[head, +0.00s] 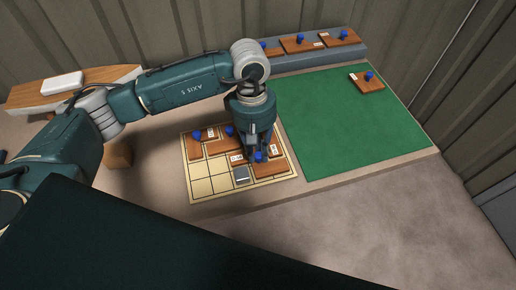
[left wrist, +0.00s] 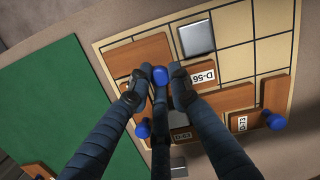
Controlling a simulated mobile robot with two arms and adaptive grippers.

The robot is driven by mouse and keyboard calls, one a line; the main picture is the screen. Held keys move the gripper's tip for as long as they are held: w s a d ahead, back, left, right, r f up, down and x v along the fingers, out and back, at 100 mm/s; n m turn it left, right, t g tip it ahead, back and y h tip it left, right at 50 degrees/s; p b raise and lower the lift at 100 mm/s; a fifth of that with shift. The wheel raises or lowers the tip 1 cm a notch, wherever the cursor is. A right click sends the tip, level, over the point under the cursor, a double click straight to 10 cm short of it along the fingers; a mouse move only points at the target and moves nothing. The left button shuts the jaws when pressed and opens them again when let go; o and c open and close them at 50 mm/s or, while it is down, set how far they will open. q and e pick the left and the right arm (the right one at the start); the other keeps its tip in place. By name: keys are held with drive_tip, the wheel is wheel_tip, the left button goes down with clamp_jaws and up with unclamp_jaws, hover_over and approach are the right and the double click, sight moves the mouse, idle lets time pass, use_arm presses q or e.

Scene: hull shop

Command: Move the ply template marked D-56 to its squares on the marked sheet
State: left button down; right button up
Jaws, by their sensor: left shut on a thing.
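The marked sheet (head: 200,188) is a cream board with dark grid lines. My left gripper (head: 257,152) is over its right part, shut on a blue knob (left wrist: 160,75) between its fingertips. This knob belongs to the brown ply template marked D-56 (left wrist: 148,50), whose white label faces the left wrist camera. The template is at or just above the sheet, beside a grey metal square (head: 241,175); any small gap beneath it cannot be told. My fingers hide part of it. My right gripper is in neither view.
Other knobbed templates stand close by on the sheet, one marked D-73 (left wrist: 242,122). Free squares lie at the sheet's front left. A green mat (head: 340,120) with one template (head: 366,86) is at the right. A grey shelf (head: 283,60) holds several more behind.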

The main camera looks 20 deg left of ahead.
use_arm(q)
drive_tip(key=shift+f+b, duration=0.2)
drive_tip(key=shift+b, duration=0.15)
drive_tip(key=c, duration=1.6)
unclamp_jaws()
drive_tip(key=shift+r, duration=0.1)
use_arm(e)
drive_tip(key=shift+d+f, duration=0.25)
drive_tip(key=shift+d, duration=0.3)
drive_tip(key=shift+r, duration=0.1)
